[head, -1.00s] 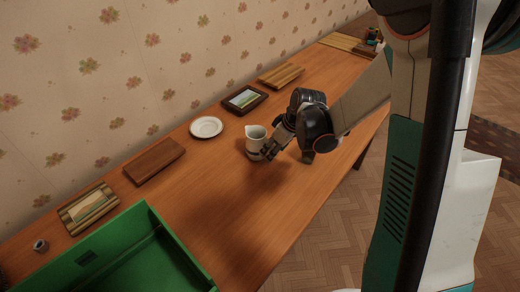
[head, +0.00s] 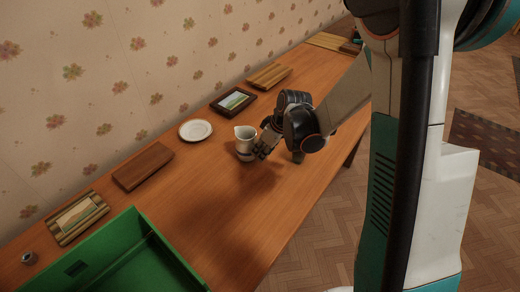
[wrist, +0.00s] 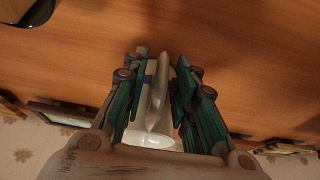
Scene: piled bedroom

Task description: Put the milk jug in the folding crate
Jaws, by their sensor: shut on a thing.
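The milk jug (head: 245,141) is a small pale jug, upright at the middle of the wooden table. My gripper (head: 261,149) is at its right side, shut on it. In the wrist view the jug (wrist: 157,100) shows as a pale narrow shape between the two teal fingers (wrist: 160,92). The fingers hide part of it, and I cannot tell whether its base touches the table. The green folding crate (head: 150,228) stands open at the near left end of the table, apart from the jug. The part of its inside that shows is empty.
A white plate (head: 196,130) lies left of the jug, and a dark picture frame (head: 233,101) lies behind it. Wooden boards (head: 143,166) and a striped frame (head: 77,217) line the wall side. The table (head: 215,215) between jug and crate is clear.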

